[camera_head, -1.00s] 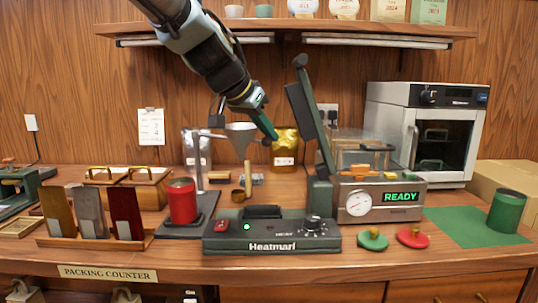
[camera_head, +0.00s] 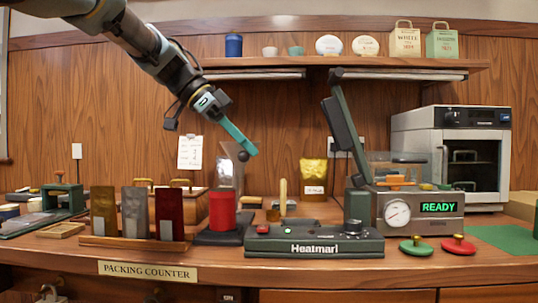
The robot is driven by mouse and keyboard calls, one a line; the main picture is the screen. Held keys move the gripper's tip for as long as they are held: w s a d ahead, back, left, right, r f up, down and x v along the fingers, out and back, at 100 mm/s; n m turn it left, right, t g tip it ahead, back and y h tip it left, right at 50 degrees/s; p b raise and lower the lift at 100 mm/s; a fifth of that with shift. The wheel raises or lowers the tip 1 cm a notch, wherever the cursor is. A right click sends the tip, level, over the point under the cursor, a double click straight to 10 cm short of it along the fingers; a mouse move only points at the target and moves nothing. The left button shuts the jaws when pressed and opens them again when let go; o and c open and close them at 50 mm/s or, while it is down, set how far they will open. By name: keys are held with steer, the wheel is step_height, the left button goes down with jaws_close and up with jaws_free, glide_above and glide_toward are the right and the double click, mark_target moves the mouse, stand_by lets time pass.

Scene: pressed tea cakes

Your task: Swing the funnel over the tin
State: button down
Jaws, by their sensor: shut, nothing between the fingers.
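The red tin (camera_head: 222,211) stands upright on a dark base (camera_head: 216,238) left of the middle of the counter. My gripper (camera_head: 249,150) is shut and empty. It reaches down from the upper left, and its tip is above and slightly right of the tin. Silvery grey shapes (camera_head: 228,166) show behind and above the tin, just left of my gripper's tip. I cannot clearly make out the funnel or its arm among them, nor whether my gripper touches anything there.
The Heatmarl sealer (camera_head: 316,248) with its raised lever (camera_head: 344,118) stands to the right. Three upright pouches in a wooden rack (camera_head: 133,244) stand to the left. A gold bag (camera_head: 313,176) is behind. A shelf (camera_head: 354,66) runs above.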

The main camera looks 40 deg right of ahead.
steer(key=w+a, duration=0.3)
steer(key=a, duration=0.3)
steer(key=shift+w+m+b, duration=0.3)
steer(key=shift+b, duration=0.05)
steer(key=shift+w+a+f, duration=0.1)
steer(key=shift+w, duration=0.05)
steer(key=p+v, duration=0.1)
steer(key=v, duration=0.9)
steer(key=shift+r+p, duration=0.4)
steer(key=shift+r, duration=0.15)
